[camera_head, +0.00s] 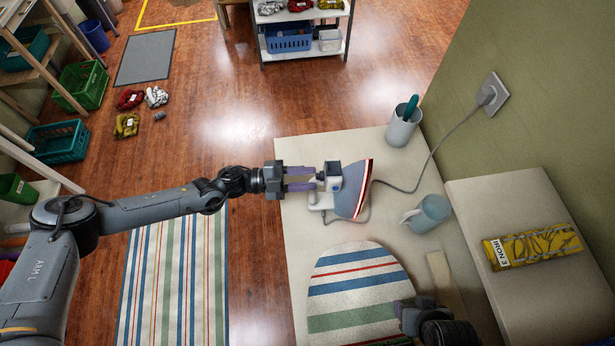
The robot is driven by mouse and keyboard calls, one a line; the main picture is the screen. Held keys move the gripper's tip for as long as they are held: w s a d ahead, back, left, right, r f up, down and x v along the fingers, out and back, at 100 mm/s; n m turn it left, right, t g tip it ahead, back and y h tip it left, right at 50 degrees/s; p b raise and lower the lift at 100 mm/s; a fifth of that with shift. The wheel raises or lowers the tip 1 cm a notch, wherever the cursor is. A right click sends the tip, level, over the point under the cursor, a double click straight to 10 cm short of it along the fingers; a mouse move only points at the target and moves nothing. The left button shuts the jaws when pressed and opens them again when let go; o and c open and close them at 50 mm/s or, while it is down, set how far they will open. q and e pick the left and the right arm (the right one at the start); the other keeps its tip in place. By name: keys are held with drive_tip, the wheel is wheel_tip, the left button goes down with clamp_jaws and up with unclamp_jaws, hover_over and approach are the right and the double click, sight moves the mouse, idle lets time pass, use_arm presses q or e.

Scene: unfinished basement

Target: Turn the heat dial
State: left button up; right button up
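The iron (350,190) stands near the left side of the pale table (300,240), with a grey body, a white part on its left and a red-and-white striped right edge. My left gripper (317,178) reaches in from the left, its two purple fingers apart and their tips at the iron's left side. A small dark part lies by the fingertips. I cannot make out the heat dial clearly, or whether the fingers touch or hold it. My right gripper (408,310) is low in the view, over the right edge of the striped ironing pad (345,290); its fingers are unclear.
A grey cord runs from the iron to the wall socket (490,93). A grey cup (402,128) with a green-handled item and a blue-grey jug (430,213) stand right of the iron. A yellow packet marked IRON 3 (535,247) lies on a raised pale block (500,200).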

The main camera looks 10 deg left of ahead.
wheel_tip(320, 180, down, 4)
drive_tip(key=b, duration=0.3)
drive_tip(key=shift+r, duration=0.25)
drive_tip(key=shift+f, duration=0.1)
use_arm(q)
drive_tip(key=v, duration=1)
drive_tip(key=shift+c, duration=0.4)
